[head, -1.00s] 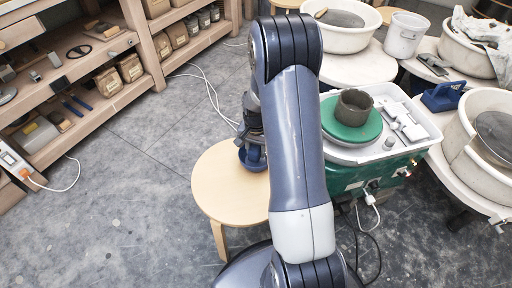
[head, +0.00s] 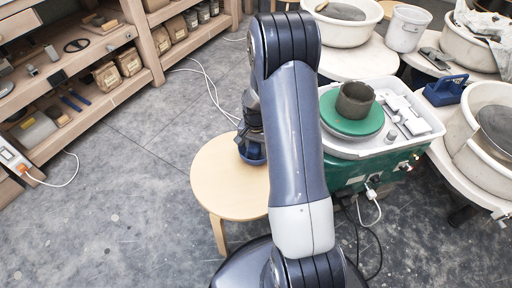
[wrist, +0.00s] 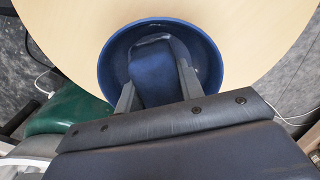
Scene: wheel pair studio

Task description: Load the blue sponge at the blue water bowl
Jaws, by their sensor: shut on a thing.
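The blue water bowl (wrist: 206,47) sits on a round pale wooden stool and fills the upper middle of the wrist view. The bowl also shows in the head view (head: 251,160), partly hidden behind my arm. The blue sponge (wrist: 154,72) is between my gripper's fingers, within the bowl's outline in the wrist view. My gripper (wrist: 155,85) is shut on the sponge, with a finger at each side. Whether the sponge touches the bowl's bottom or any water cannot be told. In the head view the sponge is hidden.
The wooden stool (head: 215,185) has bare top left of the bowl. A green-bodied pottery wheel (head: 345,172) with a clay pot (head: 355,100) on its green bat stands close right of my arm. Shelves (head: 130,95) line the left. Grey floor between is mostly clear, with a white cable.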

